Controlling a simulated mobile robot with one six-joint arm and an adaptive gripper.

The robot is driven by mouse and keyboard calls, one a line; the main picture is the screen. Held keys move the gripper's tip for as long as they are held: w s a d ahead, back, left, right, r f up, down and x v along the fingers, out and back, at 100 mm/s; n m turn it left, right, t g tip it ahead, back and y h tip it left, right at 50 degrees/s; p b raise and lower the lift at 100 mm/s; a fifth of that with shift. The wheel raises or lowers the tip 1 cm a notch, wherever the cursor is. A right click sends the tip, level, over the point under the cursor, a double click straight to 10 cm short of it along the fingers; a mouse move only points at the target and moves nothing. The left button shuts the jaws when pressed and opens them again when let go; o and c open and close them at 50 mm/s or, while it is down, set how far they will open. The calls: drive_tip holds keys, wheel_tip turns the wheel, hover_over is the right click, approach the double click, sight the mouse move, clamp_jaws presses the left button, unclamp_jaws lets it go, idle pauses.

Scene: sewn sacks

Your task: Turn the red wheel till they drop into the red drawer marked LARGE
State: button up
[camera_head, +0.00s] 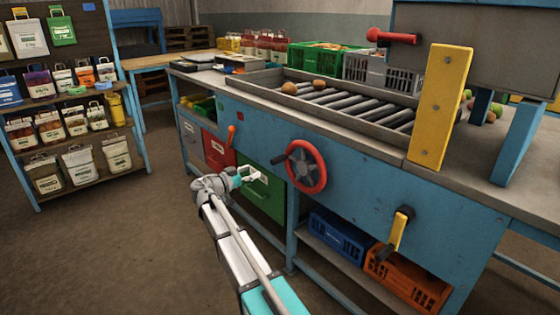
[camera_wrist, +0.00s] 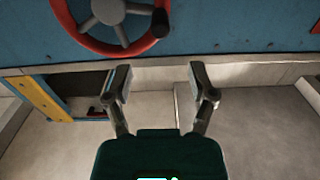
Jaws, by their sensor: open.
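Two brown round items (camera_head: 289,88) (camera_head: 319,84) lie at the roller bed's far end.
A yellow handle (camera_head: 399,230) sits right of the wheel. Blue (camera_head: 337,232) and orange (camera_head: 410,284) crates stand on the low shelf. The floor at left is clear.

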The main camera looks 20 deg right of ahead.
sight(279, 160)
drive_tip(key=x, duration=1.3)
drive_tip(key=shift+w+d, duration=0.1)
drive_tip(key=shift+d, duration=0.2)
clamp_jaws()
